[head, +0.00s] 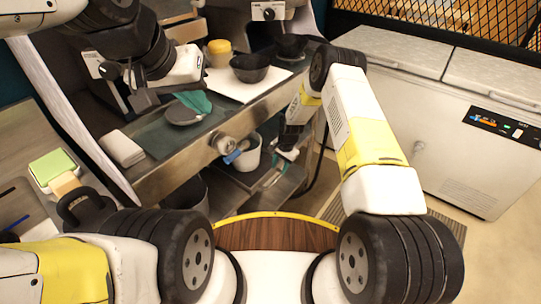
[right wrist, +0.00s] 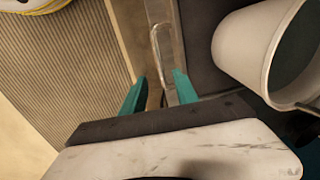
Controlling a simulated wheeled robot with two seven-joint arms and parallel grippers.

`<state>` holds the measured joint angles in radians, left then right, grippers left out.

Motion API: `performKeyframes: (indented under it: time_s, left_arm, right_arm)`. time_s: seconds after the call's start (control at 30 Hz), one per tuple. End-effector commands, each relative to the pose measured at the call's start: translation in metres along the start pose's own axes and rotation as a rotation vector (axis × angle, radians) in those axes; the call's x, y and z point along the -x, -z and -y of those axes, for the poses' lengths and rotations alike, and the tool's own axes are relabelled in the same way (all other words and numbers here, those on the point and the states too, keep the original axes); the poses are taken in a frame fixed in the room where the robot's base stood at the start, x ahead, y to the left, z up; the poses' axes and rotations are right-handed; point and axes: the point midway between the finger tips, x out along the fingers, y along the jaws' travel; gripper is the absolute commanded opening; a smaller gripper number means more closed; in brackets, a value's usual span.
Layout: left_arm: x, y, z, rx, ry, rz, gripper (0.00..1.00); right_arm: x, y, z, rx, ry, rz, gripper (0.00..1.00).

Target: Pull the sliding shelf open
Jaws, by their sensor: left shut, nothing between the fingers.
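The sliding shelf (head: 233,201) is the low metal shelf under the counter in the head view. In the right wrist view, its metal front edge (right wrist: 177,30) carries a thin bar handle (right wrist: 155,48). My right gripper (head: 268,181) reaches down near the shelf's front edge. In the right wrist view its teal fingers (right wrist: 158,88) are apart, with the handle just beyond and between the tips; I cannot tell whether they touch it. My left gripper (head: 197,103) is shut and empty above the counter, by a dark round dish (head: 184,115).
A white bucket (head: 246,157) stands on the shelf beside my right gripper, also in the right wrist view (right wrist: 240,50). The counter (head: 150,185) holds dark bowls (head: 250,68) and a yellow-topped container (head: 219,50). A white chest freezer (head: 430,130) stands at right; floor lies between.

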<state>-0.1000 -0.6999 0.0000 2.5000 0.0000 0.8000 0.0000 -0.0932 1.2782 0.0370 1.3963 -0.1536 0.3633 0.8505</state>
Motion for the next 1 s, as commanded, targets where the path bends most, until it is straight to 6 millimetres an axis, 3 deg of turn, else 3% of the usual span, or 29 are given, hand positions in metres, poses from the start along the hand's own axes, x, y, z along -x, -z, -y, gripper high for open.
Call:
performKeyframes:
  time_s: [0.5,0.9,1.0]
  left_arm:
    - [0.000,0.000,0.000,0.000,0.000,0.000,0.00]
    - [0.000,0.000,0.000,0.000,0.000,0.000,0.00]
    - [0.000,0.000,0.000,0.000,0.000,0.000,0.00]
  right_arm:
    - [-0.071,-0.002,-0.001,-0.003,0.000,0.002,0.36]
    - [-0.080,-0.001,-0.001,-0.002,0.000,0.001,0.36]
    - [-0.080,-0.001,-0.001,-0.002,-0.001,0.001,0.18]
